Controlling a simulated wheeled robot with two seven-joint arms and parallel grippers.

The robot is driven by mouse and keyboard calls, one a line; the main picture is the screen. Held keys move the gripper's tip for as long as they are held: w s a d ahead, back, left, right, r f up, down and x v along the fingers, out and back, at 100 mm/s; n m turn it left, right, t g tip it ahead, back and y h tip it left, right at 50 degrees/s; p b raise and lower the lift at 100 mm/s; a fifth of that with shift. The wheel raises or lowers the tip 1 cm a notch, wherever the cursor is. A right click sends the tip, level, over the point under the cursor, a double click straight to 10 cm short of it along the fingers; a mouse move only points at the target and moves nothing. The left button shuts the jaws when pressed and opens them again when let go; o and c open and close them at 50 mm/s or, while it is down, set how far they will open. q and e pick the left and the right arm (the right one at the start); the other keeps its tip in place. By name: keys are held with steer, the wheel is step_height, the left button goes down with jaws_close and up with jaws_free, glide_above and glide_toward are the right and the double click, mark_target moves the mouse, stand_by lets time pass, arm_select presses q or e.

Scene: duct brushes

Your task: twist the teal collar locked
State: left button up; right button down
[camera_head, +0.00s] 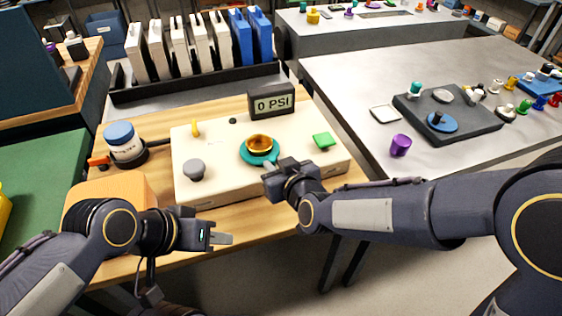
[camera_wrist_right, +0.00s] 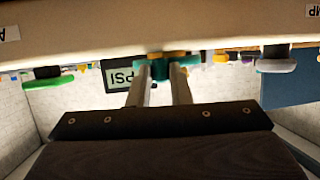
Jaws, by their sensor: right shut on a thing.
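The teal collar (camera_head: 260,152) is a ring with a short handle, set around a brass-coloured cup (camera_head: 260,143) on top of the cream box (camera_head: 215,150). My right gripper (camera_head: 272,171) is at the collar's near side, and its fingertips are largely hidden in the head view. In the right wrist view, which is upside down, the two fingers (camera_wrist_right: 157,80) are shut on the collar's teal handle (camera_wrist_right: 153,71).
The gauge (camera_head: 272,102) behind the collar reads 0 PSI. A grey knob (camera_head: 194,169), a yellow lever (camera_head: 195,128) and a green button (camera_head: 322,141) stand on the box. A blue-lidded jar (camera_head: 122,142) is at left. A purple cup (camera_head: 400,145) is on the grey table.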

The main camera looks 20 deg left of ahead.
steer(key=m+h+p, duration=0.1)
steer(key=s+a+m+t+h+p, duration=0.1)
steer(key=p, duration=0.1)
steer(key=shift+s+a+r, duration=0.15)
steer(key=shift+a+r, duration=0.1)
steer(key=shift+a+f+m+t+h+p, duration=0.1)
steer(key=shift+f+m+t+h+p, duration=0.05)
steer(key=shift+m+t+h+p, duration=0.3)
steer(key=shift+f, duration=0.1)
steer(key=c, duration=1.3)
jaws_free()
steer(key=v, duration=0.7)
steer(key=shift+s, duration=0.35)
